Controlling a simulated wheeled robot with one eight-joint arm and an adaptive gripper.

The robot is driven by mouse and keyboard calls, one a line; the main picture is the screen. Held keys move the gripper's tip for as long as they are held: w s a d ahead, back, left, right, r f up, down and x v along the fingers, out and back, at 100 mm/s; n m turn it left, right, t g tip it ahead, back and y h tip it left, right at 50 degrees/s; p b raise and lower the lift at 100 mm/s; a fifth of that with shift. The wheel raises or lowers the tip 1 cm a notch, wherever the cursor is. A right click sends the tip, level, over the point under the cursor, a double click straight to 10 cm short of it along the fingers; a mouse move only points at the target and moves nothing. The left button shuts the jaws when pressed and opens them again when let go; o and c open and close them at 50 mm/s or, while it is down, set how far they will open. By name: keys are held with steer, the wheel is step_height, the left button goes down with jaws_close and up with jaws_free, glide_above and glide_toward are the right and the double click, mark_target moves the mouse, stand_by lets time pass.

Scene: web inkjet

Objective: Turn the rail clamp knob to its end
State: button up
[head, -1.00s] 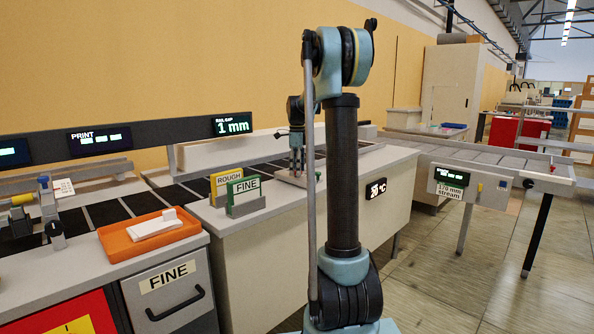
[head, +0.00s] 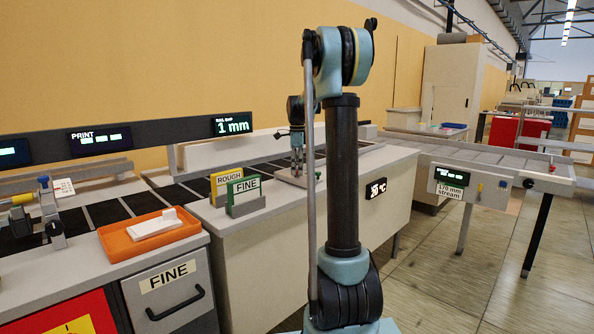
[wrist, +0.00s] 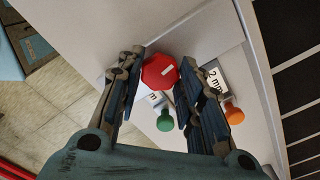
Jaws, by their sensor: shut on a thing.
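A red faceted knob (wrist: 159,72) with a white line on its top shows in the wrist view, on a pale worktop. My gripper (wrist: 155,80) is shut on the red knob, one finger on each side of it. In the head view my gripper (head: 297,168) reaches down to the worktop behind my arm; the knob cannot be made out there. The display on the far rail (head: 232,125) reads 1 mm.
In the wrist view, a green knob (wrist: 164,121) and an orange knob (wrist: 234,114) stand close by, the latter near a 2 mm label (wrist: 214,79). Green FINE (head: 244,188) and yellow ROUGH holders (head: 222,180) stand left of my gripper. A dark slatted conveyor (head: 103,213) runs behind.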

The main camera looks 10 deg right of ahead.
steer(key=n, duration=0.4)
steer(key=shift+w, duration=0.15)
steer(key=n, duration=0.8)
steer(key=shift+n, duration=0.3)
steer(key=n, duration=0.4)
steer(key=shift+n, duration=0.3)
steer(key=n, duration=0.4)
steer(key=shift+n, duration=0.3)
steer(key=n, duration=0.8)
steer(key=shift+n, duration=2.1)
steer(key=shift+d, duration=0.1)
